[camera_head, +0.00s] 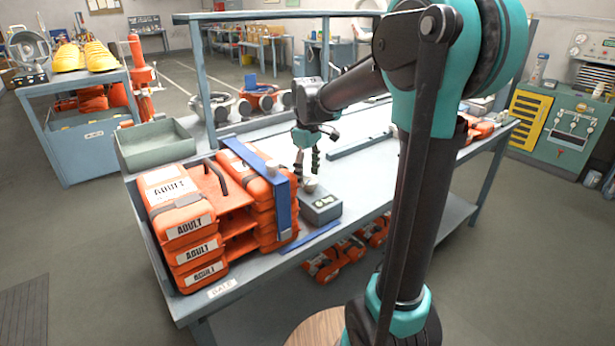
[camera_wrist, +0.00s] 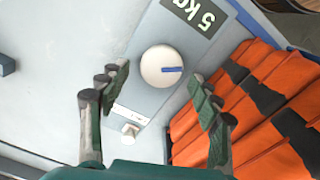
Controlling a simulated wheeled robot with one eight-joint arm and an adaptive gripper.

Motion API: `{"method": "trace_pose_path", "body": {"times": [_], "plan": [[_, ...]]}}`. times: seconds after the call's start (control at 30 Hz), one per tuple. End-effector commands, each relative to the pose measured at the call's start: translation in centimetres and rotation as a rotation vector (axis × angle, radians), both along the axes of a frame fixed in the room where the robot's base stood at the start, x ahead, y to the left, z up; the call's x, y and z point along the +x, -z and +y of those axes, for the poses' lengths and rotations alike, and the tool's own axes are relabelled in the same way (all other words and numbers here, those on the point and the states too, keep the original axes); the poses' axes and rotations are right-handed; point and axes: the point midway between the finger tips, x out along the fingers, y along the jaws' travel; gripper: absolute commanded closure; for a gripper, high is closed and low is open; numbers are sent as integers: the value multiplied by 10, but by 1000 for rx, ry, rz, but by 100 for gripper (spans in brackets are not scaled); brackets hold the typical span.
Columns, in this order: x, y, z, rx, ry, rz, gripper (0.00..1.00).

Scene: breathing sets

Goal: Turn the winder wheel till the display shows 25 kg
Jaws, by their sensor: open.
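The winder is a grey box (camera_head: 321,213) on the bench, beside the strapped orange cases. Its round pale wheel (camera_head: 311,184) sits on top; in the wrist view the wheel (camera_wrist: 162,66) shows a blue mark pointing right. The dark display (camera_wrist: 197,14) near the top edge of the wrist view reads 5 kg, seen upside down. My gripper (camera_head: 309,160) hangs above the wheel, fingers pointing down. In the wrist view its open fingers (camera_wrist: 158,92) stand on either side of the wheel, apart from it, with nothing between them held.
Orange ADULT cases (camera_head: 182,228) stand left of the winder, with an upright blue bar (camera_head: 283,208) between. A green-grey tray (camera_head: 155,146) is at the bench's left. White-and-orange rings lie behind. A long rail (camera_head: 360,145) lies right; bench around it is mostly clear.

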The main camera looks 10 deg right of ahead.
Motion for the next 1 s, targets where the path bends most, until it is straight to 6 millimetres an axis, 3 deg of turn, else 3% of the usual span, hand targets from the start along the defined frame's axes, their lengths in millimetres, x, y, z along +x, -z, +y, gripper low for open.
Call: {"method": "trace_pose_path", "body": {"times": [0.43,0.83,1.0], "plan": [[0,10,0,0,0,0,36],[0,10,0,0,0,0,86],[0,10,0,0,7,0,86]]}}
